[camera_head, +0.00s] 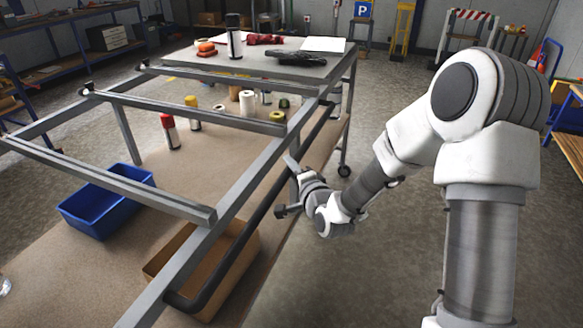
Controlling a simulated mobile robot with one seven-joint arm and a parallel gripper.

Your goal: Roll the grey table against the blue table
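The grey table (240,192) is a metal frame on casters that fills the left and middle of the head view. It has a grey top at the far end, open rails nearer me and a brown lower shelf. A dark bar (222,262) runs along its right side. My gripper (287,190) is at this side, close to the dark bar. Its fingers look spread, but I cannot tell whether they touch or enclose the bar. A blue-framed table (66,75) stands at the back left, apart from the grey table. Another blue-framed table (572,150) is partly visible at the right edge.
A blue bin (105,205), a cardboard box (225,275) and several cans are on the shelf. A striped barrier (468,30) stands behind. The floor right of the table is clear.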

